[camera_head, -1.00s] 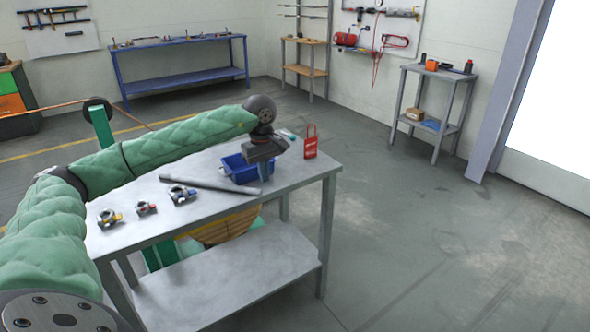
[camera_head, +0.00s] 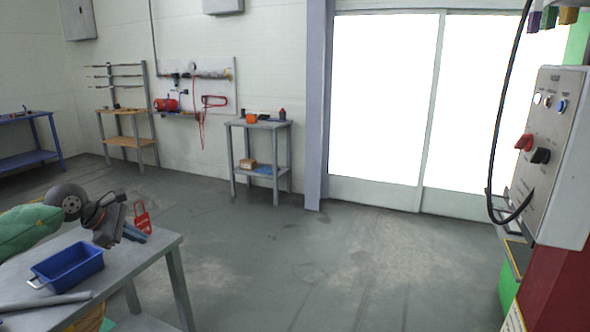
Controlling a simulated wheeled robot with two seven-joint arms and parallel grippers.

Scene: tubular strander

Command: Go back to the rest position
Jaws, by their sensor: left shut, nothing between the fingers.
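My left arm, in a green padded sleeve, comes in from the left edge. My left gripper (camera_head: 111,222) is shut and empty, above the right part of the grey table (camera_head: 130,262). It is behind and to the right of the blue bin (camera_head: 68,267) in the picture, and clear of it. A red lockout tag (camera_head: 142,217) stands just right of the gripper at the table's far side. A grey bar (camera_head: 45,303) lies in front of the bin, cut by the left edge. My right gripper is out of view.
A control panel (camera_head: 556,150) with a hanging black cable stands at the right edge. A small grey stand (camera_head: 259,125) with an orange item is against the back wall. A bright double door (camera_head: 425,190) is behind. The middle floor is clear.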

